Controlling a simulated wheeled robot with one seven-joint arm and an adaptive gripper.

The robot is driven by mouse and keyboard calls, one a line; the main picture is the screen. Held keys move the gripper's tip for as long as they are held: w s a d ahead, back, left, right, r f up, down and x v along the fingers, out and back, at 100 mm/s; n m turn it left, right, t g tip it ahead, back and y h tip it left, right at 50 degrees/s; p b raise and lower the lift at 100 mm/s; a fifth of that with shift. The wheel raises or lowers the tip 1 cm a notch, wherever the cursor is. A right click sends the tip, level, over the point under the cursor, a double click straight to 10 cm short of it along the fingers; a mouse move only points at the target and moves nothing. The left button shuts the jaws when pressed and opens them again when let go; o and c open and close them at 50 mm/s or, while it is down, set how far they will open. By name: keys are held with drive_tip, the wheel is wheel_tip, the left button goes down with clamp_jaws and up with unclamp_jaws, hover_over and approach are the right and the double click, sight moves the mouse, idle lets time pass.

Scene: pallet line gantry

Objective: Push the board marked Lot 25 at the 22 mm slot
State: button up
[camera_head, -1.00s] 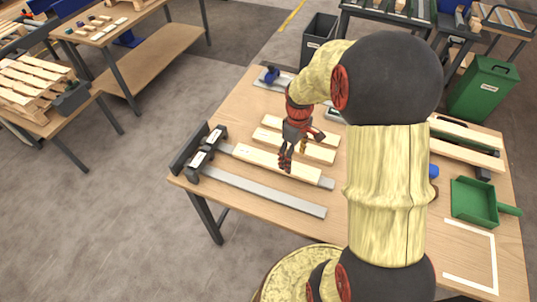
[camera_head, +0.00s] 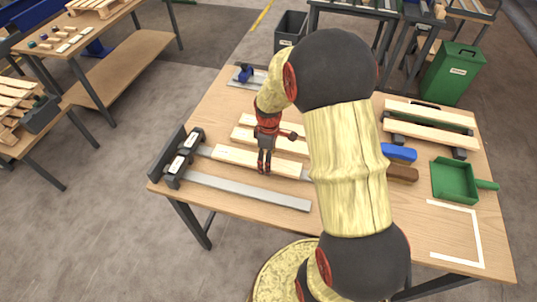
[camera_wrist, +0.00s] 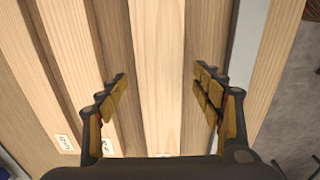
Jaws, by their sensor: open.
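My gripper (camera_head: 264,173) is open, pointing down over a pale board (camera_head: 232,158) on the worktable. In the wrist view, this board (camera_wrist: 157,60) runs between my two open fingers, apart from both; I cannot tell the height of the fingertips. No lot mark is readable on it. Two more pale boards lie behind it, one of them here (camera_head: 243,133). Small white labels (camera_wrist: 65,143) show at lower left in the wrist view, too small to read. Two dark labelled blocks (camera_head: 177,164) stand at the table's left end; which is the 22 mm slot is unreadable.
A bare metal rail (camera_head: 250,190) lies in front of the board. A green tray (camera_head: 455,180), a blue item (camera_head: 399,153) and a brown block (camera_head: 402,173) lie at the right. More boards (camera_head: 430,134) rest on dark supports behind them. The table's front right is clear inside a white outline.

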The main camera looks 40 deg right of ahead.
sight(256, 161)
drive_tip(key=shift+f, duration=0.35)
drive_tip(key=shift+c, duration=0.2)
drive_tip(key=c, duration=1.4)
drive_tip(key=shift+o, duration=0.2)
drive_tip(key=shift+s+f, duration=0.1)
drive_tip(key=shift+w+a, duration=0.45)
drive_tip(key=shift+w+a, duration=0.2)
drive_tip(key=shift+w, duration=0.1)
drive_tip(key=shift+w+a, duration=0.45)
drive_tip(key=shift+w, duration=0.05)
drive_tip(key=shift+w+a, duration=0.2)
drive_tip(key=shift+w, duration=0.05)
